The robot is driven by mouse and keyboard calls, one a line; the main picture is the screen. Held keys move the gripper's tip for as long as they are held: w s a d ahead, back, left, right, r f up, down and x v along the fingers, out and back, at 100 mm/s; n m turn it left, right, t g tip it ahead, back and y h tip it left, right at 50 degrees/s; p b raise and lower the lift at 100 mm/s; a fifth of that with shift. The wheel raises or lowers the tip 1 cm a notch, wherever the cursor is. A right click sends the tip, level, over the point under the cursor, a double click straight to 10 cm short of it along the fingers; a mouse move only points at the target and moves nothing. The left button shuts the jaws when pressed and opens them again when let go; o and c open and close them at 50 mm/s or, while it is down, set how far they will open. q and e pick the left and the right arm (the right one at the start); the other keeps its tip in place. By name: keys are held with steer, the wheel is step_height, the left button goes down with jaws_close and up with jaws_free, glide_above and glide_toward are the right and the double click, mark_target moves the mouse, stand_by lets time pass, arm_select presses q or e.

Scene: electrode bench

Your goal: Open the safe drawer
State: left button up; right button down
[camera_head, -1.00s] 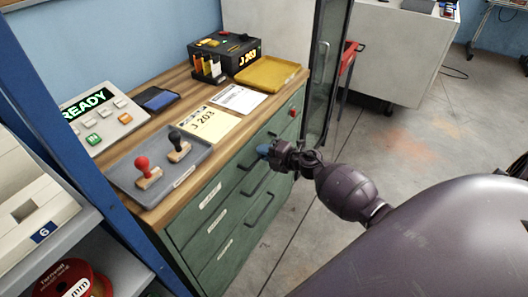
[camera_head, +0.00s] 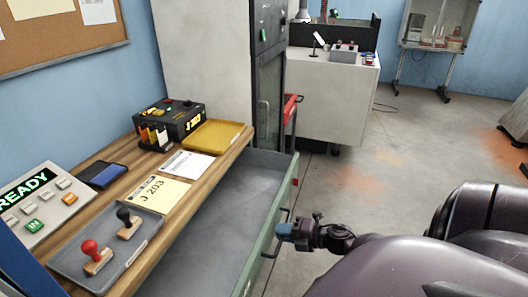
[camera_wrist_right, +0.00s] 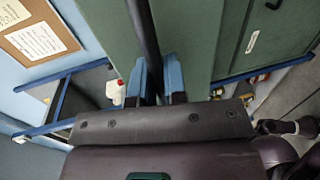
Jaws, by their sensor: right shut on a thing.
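The top drawer (camera_head: 205,228) of the green cabinet stands pulled well out from under the wooden worktop. Its grey inside shows, and the part I can see is empty. My right gripper (camera_head: 284,231) is at the drawer's green front, with its blue fingertips closed on the dark bar handle (camera_head: 268,255). In the right wrist view the handle (camera_wrist_right: 146,35) runs between the two blue fingers (camera_wrist_right: 153,78), against the green front. The drawer's near end is cut off by the picture's lower edge. My left gripper is not in view.
The worktop holds a tray (camera_head: 70,262) with two stamps, a READY panel (camera_head: 35,212), papers (camera_head: 160,193), a yellow tray (camera_head: 212,135) and a black device (camera_head: 178,117). A grey cabinet (camera_head: 205,50) stands behind. Floor (camera_head: 385,165) right of the drawer is clear.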

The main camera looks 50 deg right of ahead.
steer(key=shift+f+v, duration=0.2)
steer(key=shift+v, duration=0.85)
steer(key=c, duration=1.2)
jaws_free()
steer(key=shift+s, duration=0.1)
steer(key=v, duration=1)
steer(key=shift+s+d, duration=0.15)
steer(key=shift+s, duration=0.15)
steer(key=shift+s, duration=0.1)
